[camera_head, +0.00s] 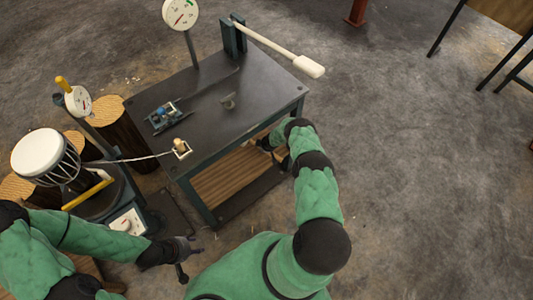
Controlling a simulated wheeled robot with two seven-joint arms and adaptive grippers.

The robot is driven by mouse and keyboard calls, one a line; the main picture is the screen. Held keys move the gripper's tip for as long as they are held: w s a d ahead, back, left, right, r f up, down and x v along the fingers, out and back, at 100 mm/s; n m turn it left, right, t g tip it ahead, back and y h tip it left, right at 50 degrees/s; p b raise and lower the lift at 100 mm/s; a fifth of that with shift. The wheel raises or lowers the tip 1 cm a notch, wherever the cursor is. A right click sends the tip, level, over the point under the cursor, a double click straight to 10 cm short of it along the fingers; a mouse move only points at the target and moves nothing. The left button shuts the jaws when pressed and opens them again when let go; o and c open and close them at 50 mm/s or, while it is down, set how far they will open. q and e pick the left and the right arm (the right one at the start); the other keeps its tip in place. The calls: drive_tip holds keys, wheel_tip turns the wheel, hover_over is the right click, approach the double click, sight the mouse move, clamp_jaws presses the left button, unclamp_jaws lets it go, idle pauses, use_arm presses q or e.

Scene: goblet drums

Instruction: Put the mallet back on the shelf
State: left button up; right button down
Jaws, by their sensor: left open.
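The shelf (222,187) is a wooden board low under the dark table. My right arm reaches to the table's front edge, and my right gripper (266,144) is at the shelf opening, small and partly hidden by the arm. I cannot tell whether it holds anything. My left gripper (186,260) is open and empty, below and left of the shelf. No mallet can be made out for sure. A long pale rod with a thick white end (310,67) sticks out from a blue bracket on the table's back edge; I cannot tell whether it is a mallet.
The dark table top (215,125) carries a small blue device (163,116) and a dial gauge (181,14) on a post behind. A white-topped drum (45,152) stands left, with a yellow bar (88,193) beside it. Log stumps (140,121) are behind.

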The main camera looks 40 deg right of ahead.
drive_tip(key=shift+w+a+f+b, duration=0.15)
drive_tip(key=shift+w+b, duration=0.45)
drive_tip(key=shift+b, duration=0.95)
drive_tip(key=shift+w+d+f+b, duration=0.15)
drive_tip(key=shift+w+b, duration=0.45)
drive_tip(key=shift+b, duration=1)
drive_tip(key=shift+w+a+f+b, duration=0.1)
drive_tip(key=shift+w+f+b, duration=0.35)
drive_tip(key=shift+b, duration=1.1)
drive_tip(key=shift+w+f, duration=0.35)
drive_tip(key=shift+w, duration=0.15)
drive_tip(key=shift+x, duration=1.65)
drive_tip(key=shift+a, duration=0.2)
drive_tip(key=c, duration=0.8)
unclamp_jaws()
drive_tip(key=shift+o, duration=0.2)
drive_tip(key=shift+s, duration=0.1)
drive_tip(key=shift+f, duration=0.1)
drive_tip(key=shift+s, duration=0.1)
